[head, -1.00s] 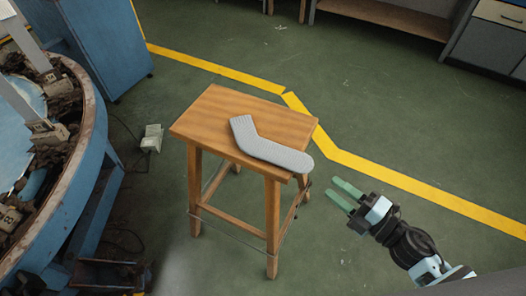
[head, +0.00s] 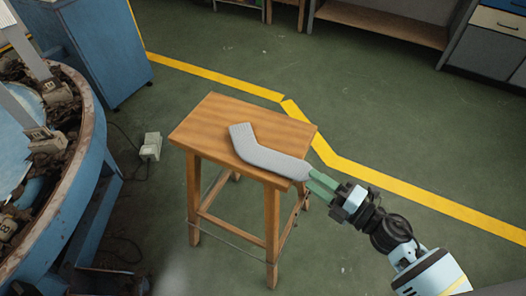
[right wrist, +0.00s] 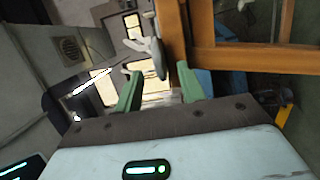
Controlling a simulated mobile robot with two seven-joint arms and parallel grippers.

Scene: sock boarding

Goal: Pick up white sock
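The white sock (head: 262,155), pale grey-white and ribbed, lies bent on the wooden stool's top (head: 205,125). Its foot end reaches the stool's right front edge. My right gripper (head: 312,181) has its green fingertips right at that foot end, from the right side. In the right wrist view, the fingers (right wrist: 160,75) stand apart, and the pale sock end (right wrist: 158,60) shows edge-on ahead of the gap between them. I cannot tell whether they touch it. My left gripper is not in view.
A round blue machine (head: 95,150) with rusty parts stands at the left, near a blue cabinet (head: 95,50). A small pale box (head: 151,146) with a cable lies on the floor. Green floor with a yellow line (head: 400,188) is open behind and right of the stool.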

